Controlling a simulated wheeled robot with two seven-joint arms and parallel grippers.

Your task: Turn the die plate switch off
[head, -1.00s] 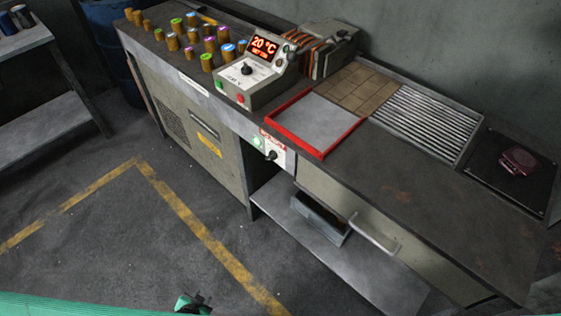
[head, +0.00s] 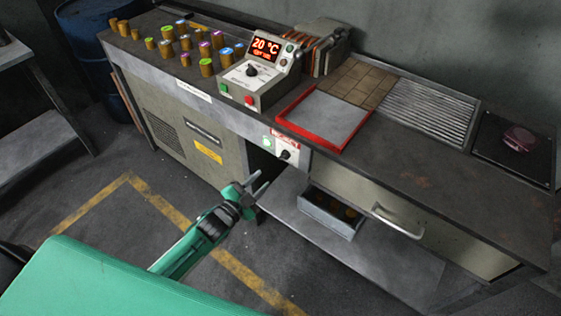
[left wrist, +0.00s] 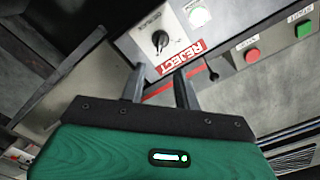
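A pale switch panel (head: 302,158) is on the bench's front face, below the red-framed plate. It carries a black rotary knob (head: 287,155) and a lit green lamp (head: 267,143). In the left wrist view the knob (left wrist: 160,41) and the pale, bright lamp (left wrist: 199,16) show beyond the fingers; the small lettering by the knob is too small to read. My left gripper (head: 258,184) is open and empty, in front of the bench, below and left of the panel. In the left wrist view its two fingers (left wrist: 158,72) are apart, short of the knob. My right gripper is not in view.
A control box (head: 262,75) with a 20 °C display, dial and buttons stands on the bench. Several coloured-top cylinders stand left of it. A drawer with a handle (head: 398,222) and a low shelf with a grey bin (head: 330,212) are right of the gripper.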

